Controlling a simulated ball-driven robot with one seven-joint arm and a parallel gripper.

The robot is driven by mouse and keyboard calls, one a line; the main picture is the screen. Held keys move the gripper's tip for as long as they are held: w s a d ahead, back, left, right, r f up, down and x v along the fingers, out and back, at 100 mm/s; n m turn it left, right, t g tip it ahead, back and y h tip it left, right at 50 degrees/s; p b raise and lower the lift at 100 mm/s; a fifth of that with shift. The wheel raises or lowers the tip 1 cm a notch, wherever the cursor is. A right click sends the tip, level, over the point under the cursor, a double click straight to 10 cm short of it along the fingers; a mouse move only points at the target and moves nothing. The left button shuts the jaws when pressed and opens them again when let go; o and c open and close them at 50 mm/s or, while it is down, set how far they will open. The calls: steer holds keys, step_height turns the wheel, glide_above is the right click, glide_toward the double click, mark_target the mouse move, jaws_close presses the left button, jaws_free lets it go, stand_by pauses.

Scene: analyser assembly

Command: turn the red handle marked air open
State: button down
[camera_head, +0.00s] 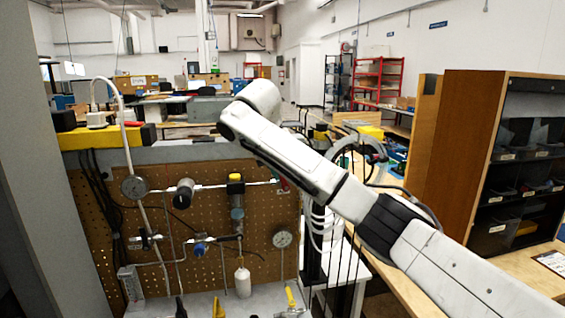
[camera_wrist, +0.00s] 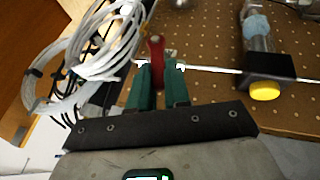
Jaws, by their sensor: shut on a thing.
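The red handle (camera_wrist: 157,48) stands between the two green fingers of my gripper (camera_wrist: 160,85) in the wrist view. The fingers are shut on it, close to the thin metal pipe (camera_wrist: 215,69). In the head view a small red part of the handle (camera_head: 283,184) shows at the right end of the pipe, just below my white arm. No marking on the handle can be read.
The pegboard (camera_head: 262,225) carries pipes, gauges (camera_head: 134,187) and a yellow-topped fitting (camera_head: 235,178). That fitting's yellow knob (camera_wrist: 265,91) is right of my fingers in the wrist view. Coiled white tubing (camera_wrist: 85,55) lies close on their left. A wooden shelf unit (camera_head: 465,150) stands at right.

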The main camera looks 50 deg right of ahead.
steer(key=shift+w+a+f+n+g+h+p, duration=0.3)
steer(key=shift+a+f+g+h+p, duration=0.35)
steer(key=shift+h, duration=0.7)
steer(key=shift+w+a+f+n+g+h+p, duration=0.2)
steer(key=shift+f+n+g+h+p, duration=0.5)
steer(key=shift+h, duration=0.7)
steer(key=shift+w+a+f+n+g+h+p, duration=0.15)
steer(key=shift+a+f+g+h, duration=0.35)
steer(key=shift+g+h, duration=0.6)
steer(key=shift+t+h, duration=0.25)
steer(key=shift+h, duration=0.1)
steer(key=c, duration=1.5)
jaws_free()
steer(key=o, duration=0.4)
steer(key=shift+w+r, duration=0.15)
steer(key=shift+r, duration=0.05)
steer(key=shift+a, duration=0.15)
steer(key=v, duration=1)
steer(key=shift+a+r, duration=0.1)
steer(key=shift+a, duration=0.2)
